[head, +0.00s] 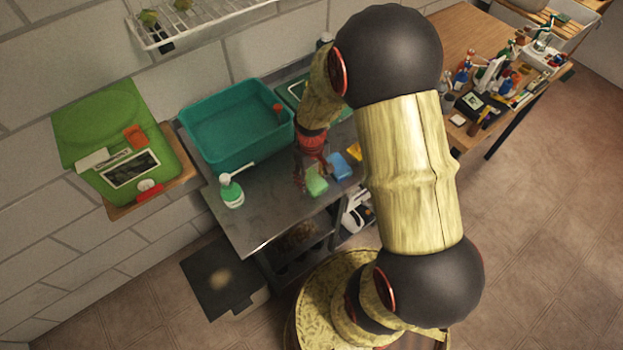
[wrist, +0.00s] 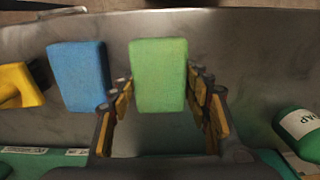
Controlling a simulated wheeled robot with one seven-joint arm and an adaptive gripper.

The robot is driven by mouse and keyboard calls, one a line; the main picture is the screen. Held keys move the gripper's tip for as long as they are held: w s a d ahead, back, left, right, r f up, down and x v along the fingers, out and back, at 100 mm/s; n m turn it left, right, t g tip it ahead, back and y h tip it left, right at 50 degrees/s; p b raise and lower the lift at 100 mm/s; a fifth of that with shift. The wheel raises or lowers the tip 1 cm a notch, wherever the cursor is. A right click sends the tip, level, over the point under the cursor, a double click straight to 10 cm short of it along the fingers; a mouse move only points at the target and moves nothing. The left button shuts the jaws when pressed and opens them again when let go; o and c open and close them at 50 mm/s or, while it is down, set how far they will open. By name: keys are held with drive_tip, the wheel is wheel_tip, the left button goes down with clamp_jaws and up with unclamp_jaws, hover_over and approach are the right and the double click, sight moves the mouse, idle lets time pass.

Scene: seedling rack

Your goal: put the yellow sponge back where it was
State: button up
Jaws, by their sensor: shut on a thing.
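My gripper (wrist: 160,85) points down over the metal table, with its fingers on both sides of a green sponge (wrist: 150,75) and closed on it. In the head view my gripper (head: 312,168) is dark red and the green sponge (head: 316,182) shows at its fingertips, low at the table top. I cannot tell if it touches the table. A blue sponge (wrist: 78,75) lies just left of it in the wrist view. A yellow thing (wrist: 20,85) lies farther left, partly cut off; it also shows in the head view (head: 354,151), partly hidden by my arm. I cannot tell if it is a sponge.
A white and green soap bottle (head: 231,190) stands at the table's left; its green side shows in the wrist view (wrist: 303,130). A teal tub (head: 230,130) stands behind. Bare metal table (head: 265,205) lies between bottle and green sponge. A cluttered wooden table (head: 470,40) is at right.

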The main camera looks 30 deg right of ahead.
drive_tip(key=o, duration=1.1)
drive_tip(key=shift+f, duration=0.1)
wheel_tip(320, 180, up, 12)
drive_tip(key=p, duration=0.3)
wheel_tip(320, 180, up, 12)
drive_tip(key=t, duration=0.2)
hover_over(311, 179)
drive_tip(key=s+a, duration=0.2)
drive_tip(key=a, duration=0.3)
drive_tip(key=s+a+r+t, duration=0.3)
drive_tip(key=s+a+r, duration=0.3)
drive_tip(key=s+r, duration=0.5)
drive_tip(key=shift+a+r+t, duration=0.3)
drive_tip(key=shift+a+r, duration=0.05)
drive_tip(key=shift+a, duration=0.05)
